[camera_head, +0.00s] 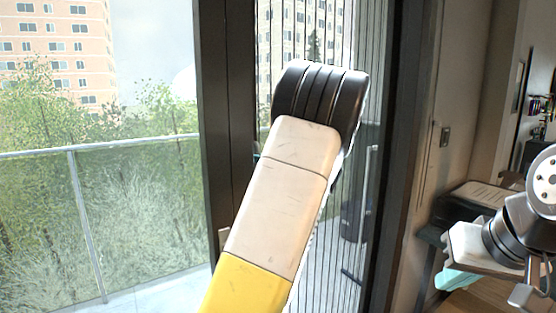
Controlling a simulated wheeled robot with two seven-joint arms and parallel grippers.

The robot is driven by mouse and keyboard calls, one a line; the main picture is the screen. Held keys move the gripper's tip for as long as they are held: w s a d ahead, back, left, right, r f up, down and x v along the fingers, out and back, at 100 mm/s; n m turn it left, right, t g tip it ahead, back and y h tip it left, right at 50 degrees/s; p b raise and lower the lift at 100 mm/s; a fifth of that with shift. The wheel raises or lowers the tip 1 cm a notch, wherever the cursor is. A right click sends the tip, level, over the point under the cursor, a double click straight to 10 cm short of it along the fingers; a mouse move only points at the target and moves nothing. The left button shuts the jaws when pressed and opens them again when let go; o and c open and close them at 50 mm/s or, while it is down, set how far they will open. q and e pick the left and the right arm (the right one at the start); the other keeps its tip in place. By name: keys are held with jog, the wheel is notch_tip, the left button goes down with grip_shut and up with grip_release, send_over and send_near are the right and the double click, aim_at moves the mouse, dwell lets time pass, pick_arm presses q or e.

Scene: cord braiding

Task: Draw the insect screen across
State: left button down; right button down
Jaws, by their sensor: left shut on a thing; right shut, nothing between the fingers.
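The insect screen (381,60) is pleated, with thin dark vertical lines. It spans from a dark upright bar (241,60) at its left to the dark frame at its right. My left arm, white and yellow with a black joint, crosses in front of it and hides its middle. A small teal bit of my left gripper (257,157) shows beside the bar. The rest is hidden behind my arm; the gripper is shut on what appears to be the screen's bar. My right gripper (457,280), teal, is shut and empty at the lower right, away from the screen.
Left of the bar, the opening has no pleats across it and shows a balcony with a railing (140,143). A dark door frame (400,130) stands right of the screen. A dark piece of furniture (455,208) with papers stands near my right arm.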

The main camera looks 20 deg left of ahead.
dwell(0.6)
pick_arm(q)
jog(key=shift+s+a, duration=0.5)
jog(key=shift+s, duration=0.05)
jog(key=c, duration=1.5)
grip_release()
jog(key=shift+s, duration=0.1)
jog(key=shift+d, duration=0.1)
jog(key=v, duration=0.7)
jog(key=shift+s+d, duration=0.1)
jog(key=shift+d, duration=0.15)
jog(key=shift+d, duration=0.15)
